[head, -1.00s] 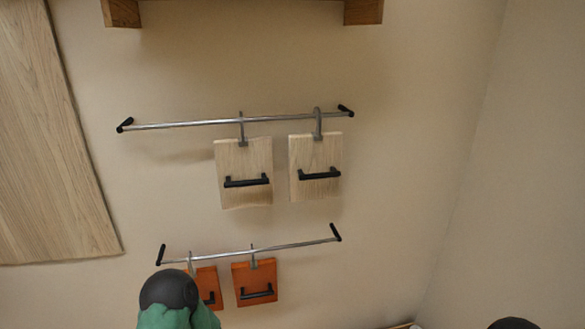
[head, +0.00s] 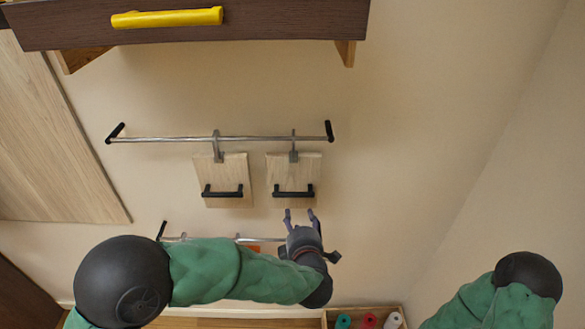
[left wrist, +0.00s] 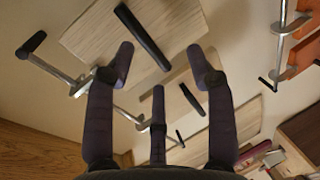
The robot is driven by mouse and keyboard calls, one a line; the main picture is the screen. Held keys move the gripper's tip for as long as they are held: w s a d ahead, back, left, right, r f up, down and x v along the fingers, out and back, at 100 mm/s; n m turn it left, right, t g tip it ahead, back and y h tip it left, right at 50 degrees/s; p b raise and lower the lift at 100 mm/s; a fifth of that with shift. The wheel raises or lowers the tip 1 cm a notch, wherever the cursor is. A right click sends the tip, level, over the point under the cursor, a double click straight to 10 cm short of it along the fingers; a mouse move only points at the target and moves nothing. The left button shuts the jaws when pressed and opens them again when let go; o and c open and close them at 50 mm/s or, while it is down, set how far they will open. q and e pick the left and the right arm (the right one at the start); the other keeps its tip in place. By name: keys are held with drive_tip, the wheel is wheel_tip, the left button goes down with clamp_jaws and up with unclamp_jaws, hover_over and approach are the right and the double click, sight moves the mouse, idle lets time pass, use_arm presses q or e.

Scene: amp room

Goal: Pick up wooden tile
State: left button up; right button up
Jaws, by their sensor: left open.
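Two pale wooden tiles with black bar handles hang side by side from the upper metal rail in the head view: the left tile (head: 235,169) and the right tile (head: 293,170). My left gripper (head: 299,214) is open and empty, its fingertips pointing up just below the right tile. In the left wrist view, a wooden tile (left wrist: 100,35) with its black handle (left wrist: 142,37) lies beyond the spread fingers (left wrist: 160,58). Another pale tile (left wrist: 178,112) shows behind them, partly hidden. I cannot tell whether any finger touches a tile. My right gripper is out of view.
The lower rail (head: 262,239) and its orange tiles are mostly hidden behind my left arm; an orange tile shows in the left wrist view (left wrist: 300,55). A dark shelf (head: 270,22) with a yellow bar (head: 167,18) overhangs above. A wooden box (head: 330,318) holds coloured rolls below.

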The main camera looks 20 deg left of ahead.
sight(295, 193)
use_arm(q)
drive_tip(key=shift+n, duration=0.6)
drive_tip(key=w, duration=0.1)
drive_tip(key=w+a, duration=0.1)
drive_tip(key=w+a+r, duration=0.1)
drive_tip(key=w, duration=0.1)
drive_tip(key=shift+r+p+x, duration=0.15)
drive_tip(key=shift+p+x, duration=0.15)
drive_tip(key=shift+x, duration=1.2)
drive_tip(key=shift+r+p+x, duration=0.15)
drive_tip(key=shift+p+x, duration=0.15)
drive_tip(key=shift+x, duration=1.2)
drive_tip(key=shift+w+d, duration=0.1)
clamp_jaws()
drive_tip(key=shift+r+y, duration=0.15)
drive_tip(key=shift+y, duration=0.15)
